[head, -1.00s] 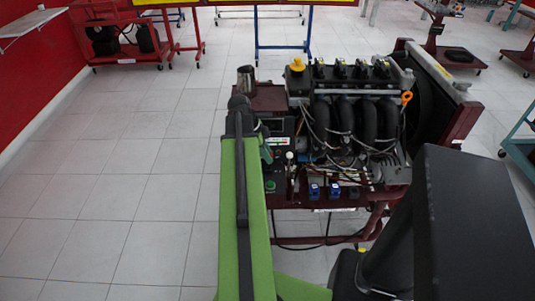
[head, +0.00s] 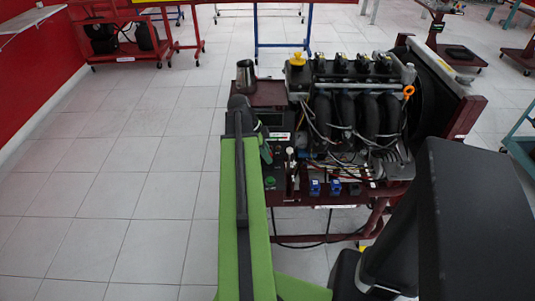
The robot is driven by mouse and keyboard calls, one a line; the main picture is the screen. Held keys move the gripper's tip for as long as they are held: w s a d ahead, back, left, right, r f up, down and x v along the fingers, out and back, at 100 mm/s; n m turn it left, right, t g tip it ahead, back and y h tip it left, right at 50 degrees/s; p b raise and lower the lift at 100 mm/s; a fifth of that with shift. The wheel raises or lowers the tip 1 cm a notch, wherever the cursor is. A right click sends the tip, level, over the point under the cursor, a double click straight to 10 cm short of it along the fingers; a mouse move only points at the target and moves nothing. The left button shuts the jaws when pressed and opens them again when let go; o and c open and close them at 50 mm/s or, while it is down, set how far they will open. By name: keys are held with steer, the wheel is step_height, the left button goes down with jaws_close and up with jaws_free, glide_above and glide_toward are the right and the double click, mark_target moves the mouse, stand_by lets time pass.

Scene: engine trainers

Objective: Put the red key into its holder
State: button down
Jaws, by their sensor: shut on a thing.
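My gripper (head: 266,152) is at the far end of my green arm, over the control panel (head: 276,122) on the left of the engine trainer. Only part of the gripper shows; its fingertips are hidden or too small to make out. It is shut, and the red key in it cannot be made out. I cannot pick out the key's holder; the arm covers part of the panel. A green button (head: 270,181) and a small upright lever (head: 290,160) show on the panel near the gripper.
The engine (head: 355,105) with black intake pipes stands right of my gripper. Blue connectors (head: 315,187) line the front edge. The tiled floor (head: 130,190) on the left is clear.

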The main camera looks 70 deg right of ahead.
steer(key=shift+f, duration=0.15)
steer(key=shift+f+b, duration=0.6)
steer(key=shift+b, duration=0.15)
steer(key=c, duration=0.8)
jaws_free()
steer(key=shift+r, duration=0.1)
steer(key=shift+s+r+p, duration=0.1)
steer(key=shift+r+p, duration=1.35)
steer(key=shift+p, duration=0.1)
